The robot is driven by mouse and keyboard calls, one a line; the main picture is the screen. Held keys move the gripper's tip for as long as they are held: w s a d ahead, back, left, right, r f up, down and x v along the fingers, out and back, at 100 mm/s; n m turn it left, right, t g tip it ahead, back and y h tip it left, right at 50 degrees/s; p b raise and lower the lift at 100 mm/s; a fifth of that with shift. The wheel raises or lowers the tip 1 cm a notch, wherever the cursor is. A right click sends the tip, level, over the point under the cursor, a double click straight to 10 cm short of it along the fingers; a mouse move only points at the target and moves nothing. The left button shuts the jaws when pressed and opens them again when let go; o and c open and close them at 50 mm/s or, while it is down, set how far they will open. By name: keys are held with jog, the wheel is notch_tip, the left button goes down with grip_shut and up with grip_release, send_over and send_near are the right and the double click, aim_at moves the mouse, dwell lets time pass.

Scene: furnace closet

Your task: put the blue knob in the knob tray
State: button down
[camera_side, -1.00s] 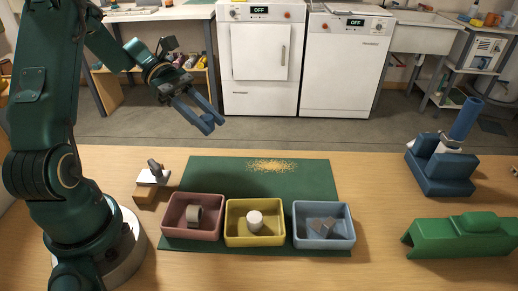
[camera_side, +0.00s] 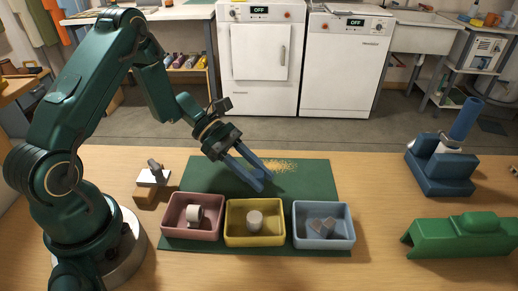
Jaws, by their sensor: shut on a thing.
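My gripper (camera_side: 260,181) has long blue fingers that point down and right above the green mat, behind the yellow tray. The fingertips are closed on a small bluish thing, taken as the blue knob; it blends with the fingers and its outline is hard to tell. No other blue knob shows. Three trays stand in a row at the mat's front: a pink tray (camera_side: 178,233) with a pale ring-shaped piece, a yellow tray (camera_side: 240,241) with a whitish, knob-like cylinder, and a blue tray (camera_side: 318,244) with grey angular pieces. No label shows which is the knob tray.
The green mat (camera_side: 310,178) has tan crumbs at its back. A small wood-and-metal tool (camera_side: 150,184) stands left of it. A blue device (camera_side: 440,172) and a green casing (camera_side: 462,238) stand at right. The wooden bench between mat and devices is clear.

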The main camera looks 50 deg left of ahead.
jog(key=shift+f, duration=0.5)
jog(key=shift+f, duration=0.15)
jog(key=c, duration=0.5)
grip_release()
jog(key=shift+c, duration=0.2)
